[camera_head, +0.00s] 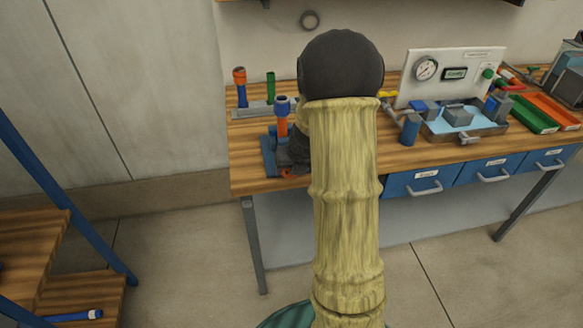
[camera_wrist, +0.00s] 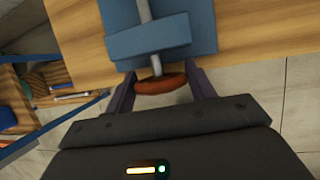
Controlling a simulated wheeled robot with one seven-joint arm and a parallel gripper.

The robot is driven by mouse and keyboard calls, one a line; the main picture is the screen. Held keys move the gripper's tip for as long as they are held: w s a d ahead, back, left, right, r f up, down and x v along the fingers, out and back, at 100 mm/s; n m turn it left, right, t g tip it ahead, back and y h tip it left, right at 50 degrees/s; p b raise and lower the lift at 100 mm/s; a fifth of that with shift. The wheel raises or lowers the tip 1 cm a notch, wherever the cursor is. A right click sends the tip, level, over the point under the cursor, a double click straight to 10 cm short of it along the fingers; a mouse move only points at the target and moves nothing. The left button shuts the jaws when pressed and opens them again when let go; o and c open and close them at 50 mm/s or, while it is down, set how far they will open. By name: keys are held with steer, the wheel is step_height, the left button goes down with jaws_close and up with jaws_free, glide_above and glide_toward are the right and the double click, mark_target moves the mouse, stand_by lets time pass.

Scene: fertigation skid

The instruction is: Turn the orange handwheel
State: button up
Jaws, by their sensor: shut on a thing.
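The orange handwheel (camera_wrist: 161,85) sits at the end of a grey shaft (camera_wrist: 149,22) that runs through a blue block (camera_wrist: 150,40) in the wrist view. My gripper (camera_wrist: 160,84) has one finger on each side of the wheel and is shut on its rim. In the head view a small part of the orange wheel (camera_head: 289,173) shows at the front edge of the bench, by the blue mount (camera_head: 268,158). My dark gripper (camera_head: 297,152) is there, and my arm hides most of it.
The wooden bench (camera_head: 255,181) carries tubes with orange, blue and green parts to the left. A white gauge panel (camera_head: 450,75), a blue tray (camera_head: 465,130) and green and orange bins stand to the right. Blue drawers (camera_head: 415,184) hang below. A blue-framed wooden shelf (camera_head: 35,235) stands at left.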

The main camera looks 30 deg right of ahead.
steer(key=shift+r+p, duration=0.2)
steer(key=shift+p, duration=0.5)
steer(key=h+p, duration=0.2)
steer(key=p, duration=0.2)
steer(key=shift+a+r+n+g+p, duration=0.1)
steer(key=shift+a+n+g+p, duration=0.05)
steer(key=shift+n+g+p, duration=0.2)
steer(key=h+p, duration=0.2)
steer(key=p, duration=0.4)
steer(key=shift+a+n+g+h+p, duration=0.1)
steer(key=shift+n+g+h+p, duration=0.15)
steer(key=shift+g+h+p, duration=0.15)
steer(key=shift+f, duration=0.2)
steer(key=shift+s+f+h+p, duration=0.2)
steer(key=shift+f+h+p, duration=0.05)
steer(key=shift+h+p, duration=0.15)
